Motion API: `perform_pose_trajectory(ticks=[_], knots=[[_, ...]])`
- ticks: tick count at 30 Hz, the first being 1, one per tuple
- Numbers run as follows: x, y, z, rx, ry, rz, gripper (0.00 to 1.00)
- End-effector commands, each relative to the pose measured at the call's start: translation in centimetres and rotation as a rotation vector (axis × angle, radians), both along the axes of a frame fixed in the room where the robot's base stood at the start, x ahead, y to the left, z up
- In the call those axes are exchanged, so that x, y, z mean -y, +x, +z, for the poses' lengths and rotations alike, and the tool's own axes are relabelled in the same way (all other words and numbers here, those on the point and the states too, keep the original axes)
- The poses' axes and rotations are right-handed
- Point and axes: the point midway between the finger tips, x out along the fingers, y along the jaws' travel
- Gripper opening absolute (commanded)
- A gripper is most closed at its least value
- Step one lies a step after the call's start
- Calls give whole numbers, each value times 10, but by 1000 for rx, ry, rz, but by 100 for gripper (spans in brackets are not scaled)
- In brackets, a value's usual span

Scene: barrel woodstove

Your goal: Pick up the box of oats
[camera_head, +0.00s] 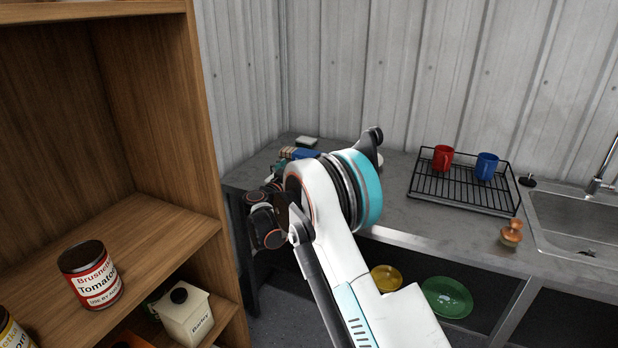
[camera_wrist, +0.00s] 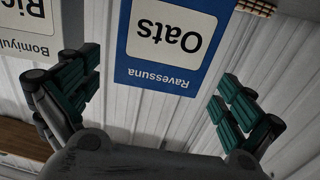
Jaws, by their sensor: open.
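The box of oats (camera_wrist: 173,42), blue and white with "Oats" and "Ravessuna" lettering, appears upside down at the top centre of the wrist view. Its upper part in that picture is cut off by the frame edge. My gripper (camera_wrist: 158,75) is open, with one teal-padded finger on each side of the box's line and nothing held between them. The box looks to be ahead of the fingers, apart from them. In the head view my gripper (camera_head: 266,222) is partly hidden by my arm, and I cannot make out the oats box for certain there.
A second box (camera_wrist: 32,27), its lettering starting "Ric", stands beside the oats. The counter (camera_head: 395,205) carries small items, a dish rack (camera_head: 462,192) with red and blue mugs, and a sink (camera_head: 575,222).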

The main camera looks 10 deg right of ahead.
Motion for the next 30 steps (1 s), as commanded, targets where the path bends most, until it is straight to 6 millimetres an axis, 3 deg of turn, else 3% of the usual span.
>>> perform_pose_trajectory(ticks=[18,26,27,30], knots=[[39,51,-1,1,-1,0,100],[41,53,0,1,-1,1,100],[41,53,0,1,-1,1,98],[41,53,0,1,-1,1,75]])
